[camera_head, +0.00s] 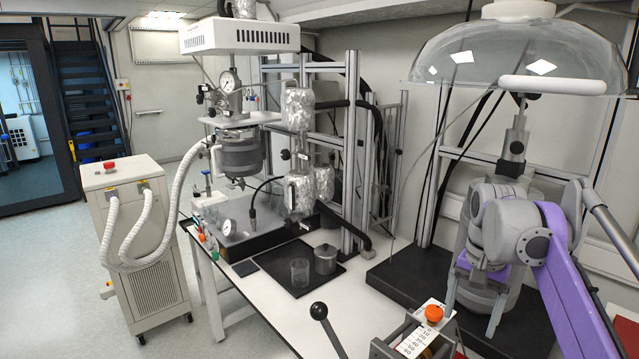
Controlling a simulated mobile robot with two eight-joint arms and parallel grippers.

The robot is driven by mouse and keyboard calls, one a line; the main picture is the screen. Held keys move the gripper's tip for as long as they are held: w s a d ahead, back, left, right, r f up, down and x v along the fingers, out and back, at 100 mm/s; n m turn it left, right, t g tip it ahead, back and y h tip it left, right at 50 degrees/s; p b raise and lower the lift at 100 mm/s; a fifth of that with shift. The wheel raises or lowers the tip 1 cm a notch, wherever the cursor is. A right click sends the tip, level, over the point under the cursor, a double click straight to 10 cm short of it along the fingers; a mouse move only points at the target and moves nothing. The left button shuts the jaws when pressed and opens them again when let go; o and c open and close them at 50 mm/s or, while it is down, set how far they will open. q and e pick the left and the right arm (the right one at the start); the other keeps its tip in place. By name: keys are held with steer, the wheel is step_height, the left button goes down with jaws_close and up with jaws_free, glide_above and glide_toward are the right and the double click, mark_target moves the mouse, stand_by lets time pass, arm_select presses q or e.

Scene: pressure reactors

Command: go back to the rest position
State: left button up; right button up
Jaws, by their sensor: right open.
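My right arm, purple and grey, comes in from the lower right. My right gripper (473,312) points down with its two fingers spread apart, and nothing shows held between them. It is over the right part of the bench area, in front of the black base plate (408,278). A grey cylindrical vessel seems to stand behind the fingers, largely hidden by my arm; I cannot tell whether they touch it. My left gripper is not in view.
A clear dome (520,55) hangs above my right arm. A device with an orange knob (433,313) is just left of the gripper. A black ball-ended lever (318,311), a glass beaker (300,271) and a metal pot (325,259) are farther left. A reactor (240,150) stands behind.

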steer(key=s+a+f+n+t, duration=0.3)
steer(key=s+a+f+n, duration=0.1)
steer(key=s+f, duration=0.6)
steer(key=s+a+f+n+t, duration=0.3)
steer(key=s+a+f, duration=0.3)
steer(key=s+f, duration=0.4)
step_height(320, 180, down, 3)
steer(key=shift+a+r+n, duration=0.15)
steer(key=shift+r+n, duration=0.05)
steer(key=shift+n, duration=0.4)
